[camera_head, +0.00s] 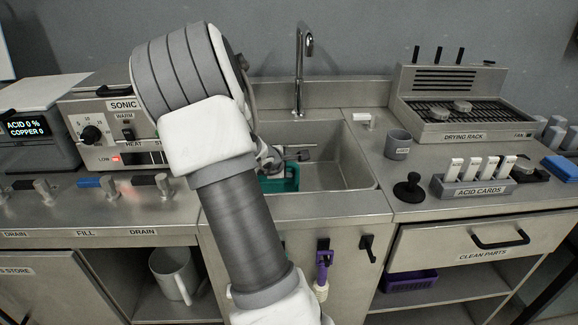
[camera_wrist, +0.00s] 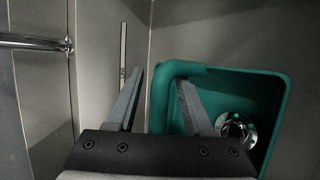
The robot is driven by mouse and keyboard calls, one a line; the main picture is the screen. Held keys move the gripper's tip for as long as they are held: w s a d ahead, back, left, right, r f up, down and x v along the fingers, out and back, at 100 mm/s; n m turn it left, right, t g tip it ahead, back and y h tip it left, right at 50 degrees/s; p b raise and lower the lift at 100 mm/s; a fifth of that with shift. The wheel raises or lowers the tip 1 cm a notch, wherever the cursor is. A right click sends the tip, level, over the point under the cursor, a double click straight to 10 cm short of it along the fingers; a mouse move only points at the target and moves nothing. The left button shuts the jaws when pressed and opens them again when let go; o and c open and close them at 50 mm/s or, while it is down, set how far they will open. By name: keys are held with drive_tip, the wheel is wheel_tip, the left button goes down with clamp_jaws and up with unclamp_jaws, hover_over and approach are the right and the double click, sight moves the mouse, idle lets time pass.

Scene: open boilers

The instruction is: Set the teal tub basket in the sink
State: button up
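The teal tub basket (camera_head: 292,178) sits low inside the left part of the sink (camera_head: 345,170), mostly hidden behind my arm in the head view. In the wrist view the basket (camera_wrist: 225,71) is upright with its open top toward the camera. My gripper (camera_wrist: 161,75) has its two fingers apart, one outside the basket's left wall and one inside it. A gap shows between the fingers and the wall. A round metal fitting (camera_wrist: 236,130) shows within the basket's outline; I cannot tell whether it is a part or the drain.
The faucet (camera_head: 300,75) stands behind the sink. A drying rack (camera_head: 450,105), a grey cup (camera_head: 398,145) and acid cards (camera_head: 480,172) are on the right counter. The sonic unit (camera_head: 105,125) is at left. The sink's right half is clear.

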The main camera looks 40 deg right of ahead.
drive_tip(key=shift+r, duration=0.2)
drive_tip(key=a+r+m+t+y+p, duration=0.1)
drive_tip(key=a+r+t+y+p, duration=0.15)
drive_tip(key=a+r, duration=0.55)
drive_tip(key=s+a+r+m+t+y+p, duration=0.1)
drive_tip(key=a+r+y+p, duration=0.25)
drive_tip(key=a, duration=0.85)
drive_tip(key=a+r+m+t+y+p, duration=0.1)
drive_tip(key=a+r+y+p, duration=0.15)
drive_tip(key=a+r, duration=0.6)
drive_tip(key=s+a+r+m+y, duration=0.2)
drive_tip(key=s+a+y, duration=0.1)
drive_tip(key=s+a, duration=0.6)
drive_tip(key=s+r+m+g+h, duration=0.1)
drive_tip(key=s+m+g+h, duration=0.1)
drive_tip(key=s, duration=0.8)
drive_tip(key=shift+s+a+r+m+g, duration=0.15)
drive_tip(key=shift+s+a+m+g, duration=0.1)
drive_tip(key=shift+m+g, duration=0.15)
